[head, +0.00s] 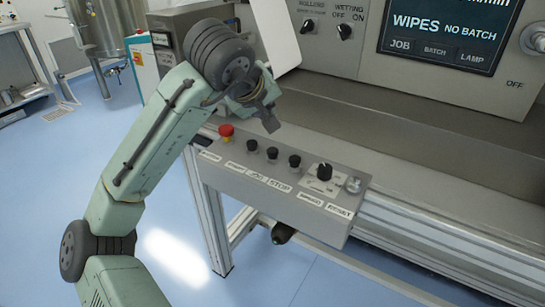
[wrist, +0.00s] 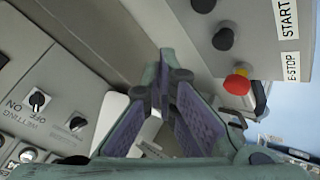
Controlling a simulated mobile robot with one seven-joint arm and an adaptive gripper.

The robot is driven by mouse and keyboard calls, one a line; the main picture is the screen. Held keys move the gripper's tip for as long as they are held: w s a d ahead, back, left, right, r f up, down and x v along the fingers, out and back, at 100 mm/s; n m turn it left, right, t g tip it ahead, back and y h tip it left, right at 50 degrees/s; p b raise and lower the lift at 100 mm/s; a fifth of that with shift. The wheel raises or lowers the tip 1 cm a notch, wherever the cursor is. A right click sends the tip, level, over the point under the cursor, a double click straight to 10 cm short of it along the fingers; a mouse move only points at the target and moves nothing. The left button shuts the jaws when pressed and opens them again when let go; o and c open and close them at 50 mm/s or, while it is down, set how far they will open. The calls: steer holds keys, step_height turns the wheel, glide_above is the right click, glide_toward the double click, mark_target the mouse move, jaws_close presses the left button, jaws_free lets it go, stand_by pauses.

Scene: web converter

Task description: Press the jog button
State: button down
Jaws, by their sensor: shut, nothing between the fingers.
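The grey control box (head: 240,158) carries a row of buttons along its top. The jog button (head: 272,154) is a black button in the middle of three, above the label reading JOG. In the wrist view, a black button partly cut by the top edge (wrist: 203,4) lies beyond the start button and appears to be the jog button. My gripper (head: 270,122) is shut and empty, above and behind the button row, apart from the buttons. In the wrist view, its fingertips (wrist: 167,58) meet, left of the buttons.
A red emergency stop (head: 226,131) stands at the box's left end; it also shows in the wrist view (wrist: 237,83). The start button (head: 252,146) and stop button (head: 295,161) flank the jog button. A black knob (head: 324,172) is further right. The machine panel (head: 345,60) rises behind.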

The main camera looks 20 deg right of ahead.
mark_target(269, 150)
steer(key=shift+f+b, duration=1.7)
steer(key=shift+f, duration=1.05)
steer(key=shift+f, duration=0.1)
steer(key=shift+f, duration=0.35)
